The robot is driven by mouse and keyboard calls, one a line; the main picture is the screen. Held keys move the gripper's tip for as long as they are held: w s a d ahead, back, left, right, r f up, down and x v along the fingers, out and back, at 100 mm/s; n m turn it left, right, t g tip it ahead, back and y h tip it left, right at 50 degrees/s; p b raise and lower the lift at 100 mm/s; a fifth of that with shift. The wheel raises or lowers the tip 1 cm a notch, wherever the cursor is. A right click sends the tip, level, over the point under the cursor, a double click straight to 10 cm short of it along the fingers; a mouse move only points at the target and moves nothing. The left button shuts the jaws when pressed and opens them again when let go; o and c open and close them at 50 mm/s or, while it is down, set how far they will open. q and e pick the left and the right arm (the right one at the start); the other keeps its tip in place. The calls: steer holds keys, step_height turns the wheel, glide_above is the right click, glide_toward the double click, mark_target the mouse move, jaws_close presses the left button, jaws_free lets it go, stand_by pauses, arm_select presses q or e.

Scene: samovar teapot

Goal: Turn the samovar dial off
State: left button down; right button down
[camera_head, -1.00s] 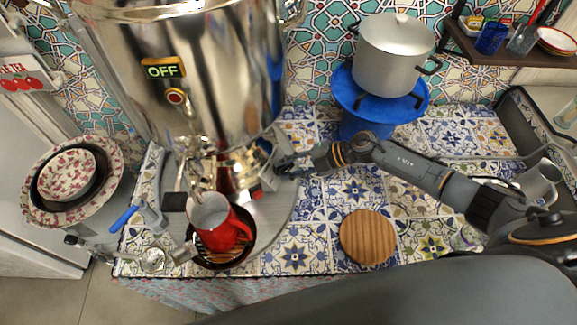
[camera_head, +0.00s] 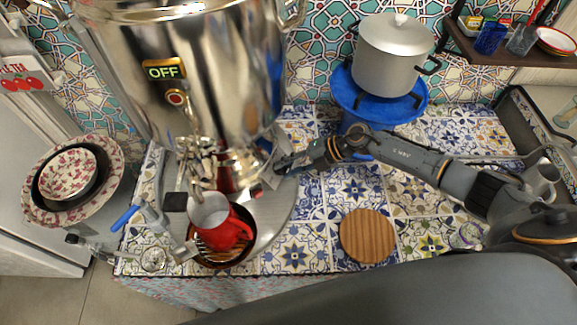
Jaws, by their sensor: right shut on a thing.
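The large shiny metal samovar (camera_head: 225,75) stands at the upper left, with a lit sign (camera_head: 165,70) reading "OFF" on its body and a round red-centred button or light (camera_head: 176,98) below it. My right gripper (camera_head: 277,167) reaches in from the right to the right side of the samovar's lower base. It is shut on the samovar dial there; the fingers and glare mostly hide the dial, so its setting cannot be read. A red mug (camera_head: 225,232) stands under the samovar's tap, in a dark round dish (camera_head: 232,262).
A grey pot (camera_head: 393,60) stands on a blue burner (camera_head: 400,108) at the back. A round wooden board (camera_head: 367,237) lies on the tiled counter. Stacked bowls (camera_head: 67,175) stand at the left. Tiles between the board and samovar are clear.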

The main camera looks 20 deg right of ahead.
steer(key=c, duration=1.3)
jaws_free()
steer(key=shift+c, duration=0.2)
steer(key=shift+d, duration=0.1)
steer(key=v, duration=0.7)
steer(key=shift+d+r, duration=0.1)
steer(key=shift+s, duration=0.1)
